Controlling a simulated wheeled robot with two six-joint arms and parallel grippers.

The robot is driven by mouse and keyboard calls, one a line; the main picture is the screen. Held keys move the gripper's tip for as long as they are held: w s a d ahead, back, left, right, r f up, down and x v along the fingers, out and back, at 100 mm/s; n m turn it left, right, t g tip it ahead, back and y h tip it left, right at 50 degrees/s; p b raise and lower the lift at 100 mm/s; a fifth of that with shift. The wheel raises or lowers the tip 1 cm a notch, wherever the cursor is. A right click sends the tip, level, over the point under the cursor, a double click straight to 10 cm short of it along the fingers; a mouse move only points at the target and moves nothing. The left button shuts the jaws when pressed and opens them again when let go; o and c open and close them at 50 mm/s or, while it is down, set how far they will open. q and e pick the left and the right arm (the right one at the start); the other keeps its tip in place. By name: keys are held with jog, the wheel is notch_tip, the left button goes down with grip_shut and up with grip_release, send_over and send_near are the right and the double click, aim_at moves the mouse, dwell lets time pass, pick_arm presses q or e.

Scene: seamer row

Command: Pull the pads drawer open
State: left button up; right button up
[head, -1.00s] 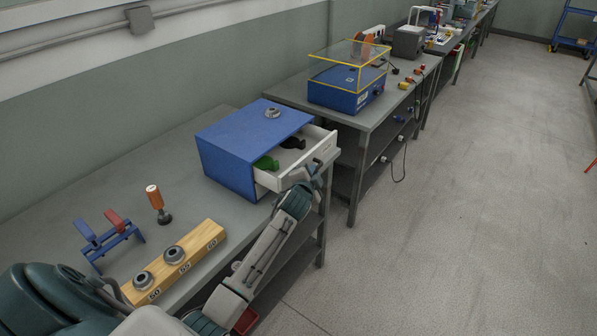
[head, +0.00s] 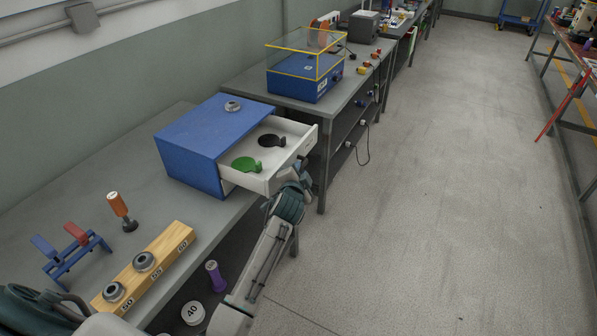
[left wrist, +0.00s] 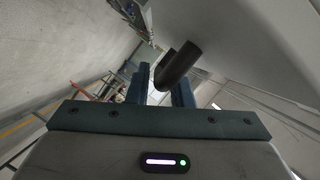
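The blue cabinet (head: 190,160) stands on the grey bench with its white drawer (head: 257,181) pulled well out. A green pad (head: 246,164) and a black pad (head: 271,141) lie in the drawer. My left gripper (head: 303,168) is at the drawer's front face. In the left wrist view, the dark bar handle (left wrist: 178,65) sits between the fingers of my left gripper (left wrist: 160,90), which looks shut on it. The handle is mostly hidden in the head view. My right gripper is not in view.
A wooden block (head: 150,268) with metal rings, an orange-handled tool (head: 119,207) and a blue rack (head: 73,255) stand on the near bench. A blue box with a yellow-edged clear cover (head: 304,80) is on the bench behind.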

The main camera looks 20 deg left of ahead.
pick_arm(q)
jog(key=shift+o, duration=1.1)
jog(key=b+v, duration=0.2)
jog(key=v, duration=0.9)
jog(key=shift+a+f, duration=0.1)
